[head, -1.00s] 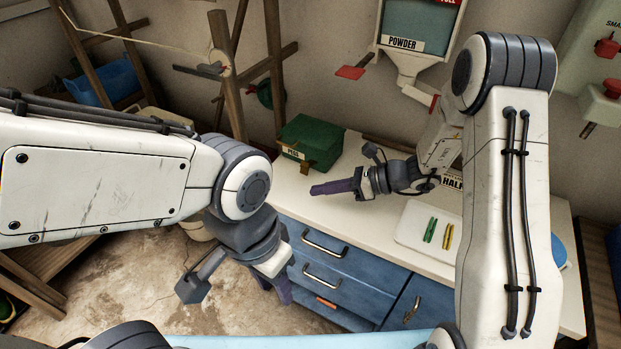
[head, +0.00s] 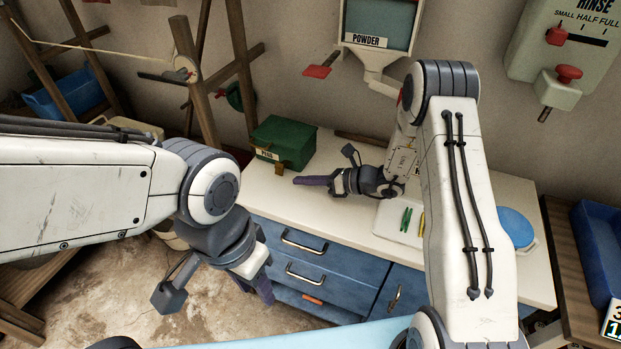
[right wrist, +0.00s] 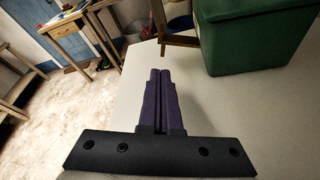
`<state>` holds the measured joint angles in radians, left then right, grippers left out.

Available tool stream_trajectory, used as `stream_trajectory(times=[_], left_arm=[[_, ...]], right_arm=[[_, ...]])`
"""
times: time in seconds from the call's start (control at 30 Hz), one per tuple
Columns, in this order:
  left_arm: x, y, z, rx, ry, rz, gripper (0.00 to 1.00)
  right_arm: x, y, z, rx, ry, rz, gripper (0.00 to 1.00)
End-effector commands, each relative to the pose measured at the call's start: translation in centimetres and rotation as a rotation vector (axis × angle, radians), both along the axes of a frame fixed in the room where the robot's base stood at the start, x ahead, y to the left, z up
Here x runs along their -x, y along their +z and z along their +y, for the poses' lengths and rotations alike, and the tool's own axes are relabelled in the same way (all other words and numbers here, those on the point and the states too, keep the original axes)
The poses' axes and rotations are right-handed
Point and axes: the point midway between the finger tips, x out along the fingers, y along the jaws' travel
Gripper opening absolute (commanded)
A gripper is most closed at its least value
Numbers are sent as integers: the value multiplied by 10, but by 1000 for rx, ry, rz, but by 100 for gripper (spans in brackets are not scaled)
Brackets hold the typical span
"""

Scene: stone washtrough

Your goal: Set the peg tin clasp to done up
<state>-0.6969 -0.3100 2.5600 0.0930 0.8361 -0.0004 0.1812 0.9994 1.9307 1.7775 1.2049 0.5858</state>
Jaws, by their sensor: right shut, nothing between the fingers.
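The peg tin (head: 284,142) is a green lidded box with a "PEGS" label, at the back left of the white worktop. Its lid looks down. The brown clasp (head: 281,168) is on its front, low at the right. In the right wrist view the clasp (right wrist: 179,40) juts out from the side of the green tin (right wrist: 257,38). My right gripper (head: 298,181) is shut and empty, its purple fingers (right wrist: 158,92) just in front of the clasp, apart from it. My left gripper (head: 265,290) hangs before the blue drawers; its finger gap is not clear.
The worktop (head: 338,150) is bare between the tin and the white tray (head: 389,224), which holds a green and a yellow peg. A powder dispenser (head: 380,30) and a rinse dispenser (head: 565,50) hang on the wall. A wooden rack (head: 195,75) stands behind left.

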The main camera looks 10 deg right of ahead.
Motion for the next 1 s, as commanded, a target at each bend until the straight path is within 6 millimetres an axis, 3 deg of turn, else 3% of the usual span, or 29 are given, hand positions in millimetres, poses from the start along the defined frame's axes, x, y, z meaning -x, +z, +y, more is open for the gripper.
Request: stream_trajectory(times=[0.2, 0.4, 0.83, 1.0], left_arm=[[0, 9, 0, 0, 0, 0, 40], [0, 11, 0, 0, 0, 0, 40], [0, 11, 0, 0, 0, 0, 40], [0, 13, 0, 0, 0, 0, 40]], right_arm=[[-15, -11, 34, 1, 4, 1, 0], [-23, -17, 48, 0, 1, 1, 0], [-24, -18, 48, -1, -2, 2, 0], [-24, -16, 34, -15, -20, 24, 0]])
